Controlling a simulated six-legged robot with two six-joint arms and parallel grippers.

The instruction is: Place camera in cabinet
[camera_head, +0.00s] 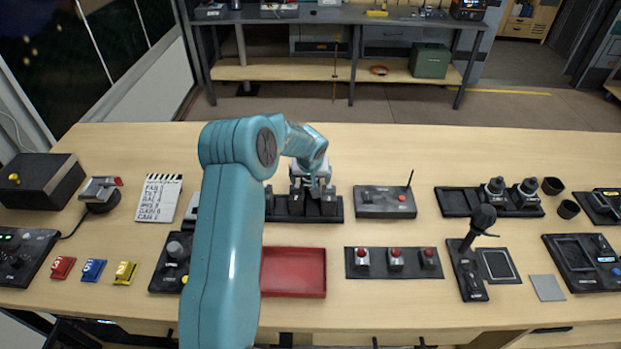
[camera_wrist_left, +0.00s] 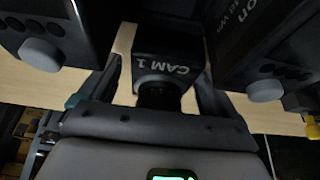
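My left arm reaches over the wooden table, and its gripper (camera_head: 312,190) points down at a dark rack (camera_head: 340,208) holding several small black cameras. In the left wrist view, a black camera marked "CAM 1" (camera_wrist_left: 168,62) stands between the fingers of my left gripper (camera_wrist_left: 158,88). Bare table shows between the camera and the left finger, so the gripper looks open around it. More black cameras stand close on both sides. A pale cabinet (camera_head: 527,22) is at the far upper right in the head view; I cannot tell whether it is the task's cabinet. My right gripper is not in view.
A red tray (camera_head: 294,272) lies in front of the rack. A black box with an antenna (camera_head: 386,202) stands to its right. A strip of red buttons (camera_head: 394,263) and a microphone (camera_head: 476,226) are further right. A back bench (camera_head: 285,70) stands beyond the table.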

